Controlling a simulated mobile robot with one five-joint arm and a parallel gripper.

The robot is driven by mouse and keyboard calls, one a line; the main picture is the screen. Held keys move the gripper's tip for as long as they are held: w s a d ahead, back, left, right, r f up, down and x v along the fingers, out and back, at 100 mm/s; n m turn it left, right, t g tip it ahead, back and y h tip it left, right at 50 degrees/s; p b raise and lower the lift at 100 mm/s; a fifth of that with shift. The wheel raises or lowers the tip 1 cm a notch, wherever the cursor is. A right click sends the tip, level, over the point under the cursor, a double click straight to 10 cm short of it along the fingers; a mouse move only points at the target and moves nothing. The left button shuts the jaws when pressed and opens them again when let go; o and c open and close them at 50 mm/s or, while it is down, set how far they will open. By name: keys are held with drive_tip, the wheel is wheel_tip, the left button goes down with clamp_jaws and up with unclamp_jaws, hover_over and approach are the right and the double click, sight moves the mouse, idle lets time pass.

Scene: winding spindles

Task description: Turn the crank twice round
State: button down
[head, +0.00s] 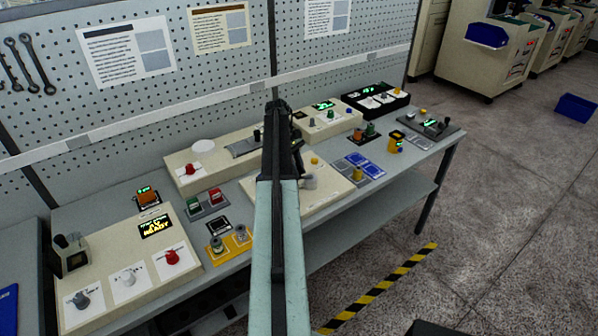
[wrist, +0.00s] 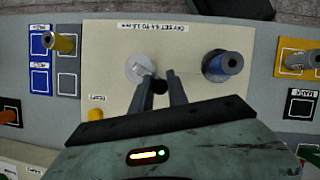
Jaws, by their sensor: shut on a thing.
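The crank shows in the wrist view as a pale round hub (wrist: 140,67) on a cream panel (wrist: 190,40), with a short arm towards a dark handle knob (wrist: 160,87). My gripper (wrist: 160,82) is shut on this knob, one dark finger on either side. In the head view the light grey hub (head: 309,182) shows just right of my arm, on the cream panel (head: 325,192). My gripper (head: 298,158) reaches down beside it, and its fingertips are largely hidden there.
A blue-grey knob (wrist: 222,64) stands on the same panel right of the crank in the wrist view, apart from my fingers. A yellow button (wrist: 96,113) is near its lower left. Blue cards with a yellow peg (wrist: 62,42) lie left; a yellow tray (wrist: 282,62) lies right.

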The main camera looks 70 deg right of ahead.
drive_tip(key=shift+d+m, duration=0.15)
drive_tip(key=shift+m, duration=0.15)
idle(0.4)
drive_tip(key=c, duration=1.3)
unclamp_jaws()
drive_tip(key=p+v, duration=0.7)
drive_tip(key=shift+r, duration=0.35)
drive_tip(key=shift+w+d, duration=0.1)
drive_tip(key=shift+w, duration=0.05)
